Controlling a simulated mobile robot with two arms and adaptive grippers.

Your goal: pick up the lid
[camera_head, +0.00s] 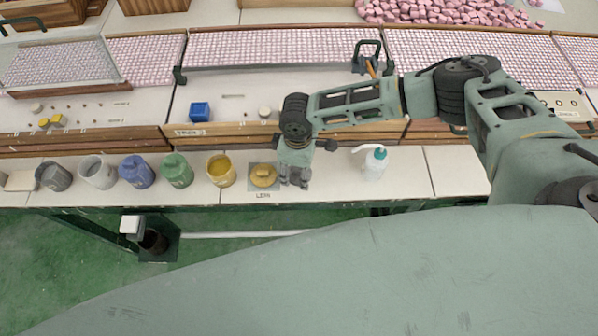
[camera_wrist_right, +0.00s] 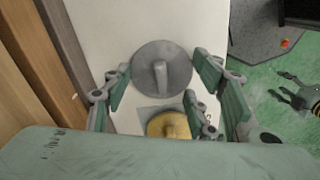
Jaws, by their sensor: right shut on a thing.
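My right gripper (camera_head: 294,182) points down at the right end of the LIDS mat (camera_head: 254,188) on the front bench. It is shut on a round grey lid (camera_wrist_right: 175,75) with a bar handle, which shows between its fingers in the wrist view. In the head view the gripper mostly hides this lid. A yellow lid (camera_head: 263,175) lies on the mat just left of the gripper; it also shows in the wrist view (camera_wrist_right: 168,126).
Left of the mat stand yellow (camera_head: 221,170), green (camera_head: 177,170), blue (camera_head: 136,171) and light grey (camera_head: 97,172) pots. A white spray bottle (camera_head: 375,163) stands to the right. A blue cube (camera_head: 200,112) sits behind. Trays of pink pieces (camera_head: 280,46) line the back.

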